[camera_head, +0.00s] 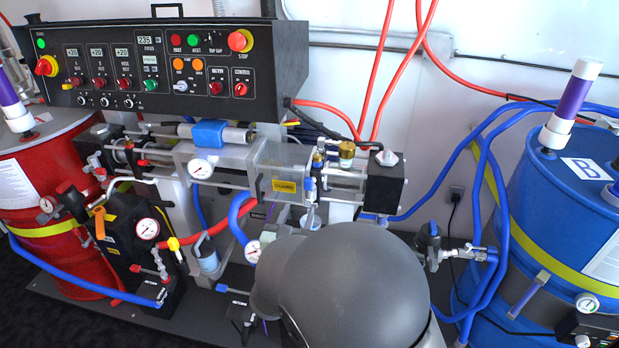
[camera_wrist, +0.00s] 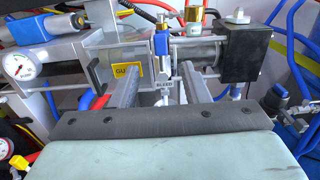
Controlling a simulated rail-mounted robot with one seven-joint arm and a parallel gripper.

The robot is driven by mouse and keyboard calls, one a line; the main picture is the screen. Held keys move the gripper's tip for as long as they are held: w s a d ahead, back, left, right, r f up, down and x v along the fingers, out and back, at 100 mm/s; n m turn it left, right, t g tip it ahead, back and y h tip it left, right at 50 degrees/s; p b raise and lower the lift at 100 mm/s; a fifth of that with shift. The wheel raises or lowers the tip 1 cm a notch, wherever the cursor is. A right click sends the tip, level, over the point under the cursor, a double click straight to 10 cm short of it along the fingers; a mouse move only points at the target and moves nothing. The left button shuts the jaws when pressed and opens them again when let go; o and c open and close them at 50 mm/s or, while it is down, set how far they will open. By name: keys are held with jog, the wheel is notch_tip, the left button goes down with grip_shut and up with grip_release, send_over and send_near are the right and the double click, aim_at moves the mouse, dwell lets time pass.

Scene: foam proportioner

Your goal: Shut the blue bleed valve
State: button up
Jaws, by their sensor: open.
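The blue bleed valve (camera_wrist: 161,43) is near the top middle of the wrist view, in front of a clear cylinder. Its blue part looks upright, below a small metal fitting, and a white tag reading BLEED (camera_wrist: 165,85) sits beneath it. In the head view the small blue valve (camera_head: 310,185) shows just above my dark arm. My gripper (camera_wrist: 158,70) is open, its two grey fingers pointing toward the valve, one on each side in the picture. I see no contact, and the depth gap is hard to tell. The gripper itself is hidden behind my arm in the head view.
A yellow guard label (camera_wrist: 128,72) is by the left finger. A black block (camera_wrist: 244,53) stands right of the valve, and a brass fitting (camera_head: 347,152) is close by. Blue hoses (camera_head: 483,190) and a blue drum (camera_head: 550,215) are at right. A control panel (camera_head: 160,65) overhangs the left.

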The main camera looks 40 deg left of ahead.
aim_at(308, 185)
jog(key=p+x, duration=0.2)
jog(key=x, duration=1.2)
jog(key=shift+f, duration=0.1)
grip_shut()
